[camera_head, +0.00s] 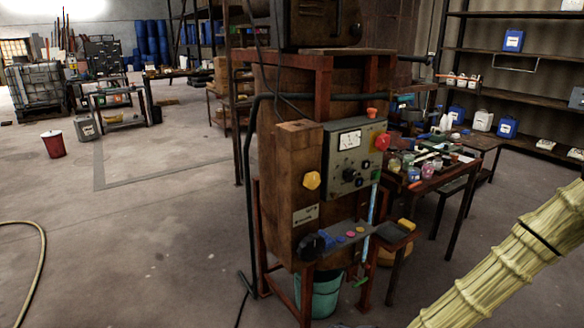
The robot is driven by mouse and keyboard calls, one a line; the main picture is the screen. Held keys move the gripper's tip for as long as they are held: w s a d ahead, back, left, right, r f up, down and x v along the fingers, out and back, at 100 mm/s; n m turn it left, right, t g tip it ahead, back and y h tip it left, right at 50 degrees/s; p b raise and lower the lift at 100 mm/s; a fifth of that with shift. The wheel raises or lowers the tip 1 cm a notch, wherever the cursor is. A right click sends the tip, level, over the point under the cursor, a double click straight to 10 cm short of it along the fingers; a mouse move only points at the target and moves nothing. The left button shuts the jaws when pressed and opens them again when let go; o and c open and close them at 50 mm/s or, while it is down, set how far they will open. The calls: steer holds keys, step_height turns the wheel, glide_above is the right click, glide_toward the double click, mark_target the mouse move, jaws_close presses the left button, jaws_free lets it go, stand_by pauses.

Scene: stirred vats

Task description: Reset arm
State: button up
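My arm (500,265), in a pale yellow gathered sleeve with a dark band, crosses the lower right corner on a slant. Its ends lie outside the picture. My gripper is not in view, so what it holds cannot be seen. A brown machine stand (291,188) with a grey control panel (352,160) stands in the middle. The panel has a white gauge, a red knob and a dark knob, and a yellow knob sits on the brown box to its left. The arm appears apart from the stand in the picture.
A cluttered table (432,178) stands right of the machine, before shelves with blue jugs (513,41). A teal bucket (321,292) sits under the machine. A red bucket (53,144) and a hose (42,255) are at left. The left floor is mostly clear.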

steer(key=s+d+f+n+g+h, duration=0.2)
steer(key=s+f, duration=0.3)
steer(key=s, duration=0.4)
steer(key=s+d+f+n+g+h, duration=0.2)
steer(key=s+d+f, duration=0.3)
steer(key=s, duration=0.5)
steer(key=s+d+f+n+g+h, duration=0.2)
steer(key=s+f, duration=0.4)
steer(key=s, duration=0.4)
steer(key=shift+s+d+f+n+g+h+p, duration=0.25)
steer(key=shift+d+n+h+p, duration=0.2)
steer(key=shift+d, duration=0.25)
steer(key=shift+r, duration=0.1)
steer(key=shift+c, duration=0.3)
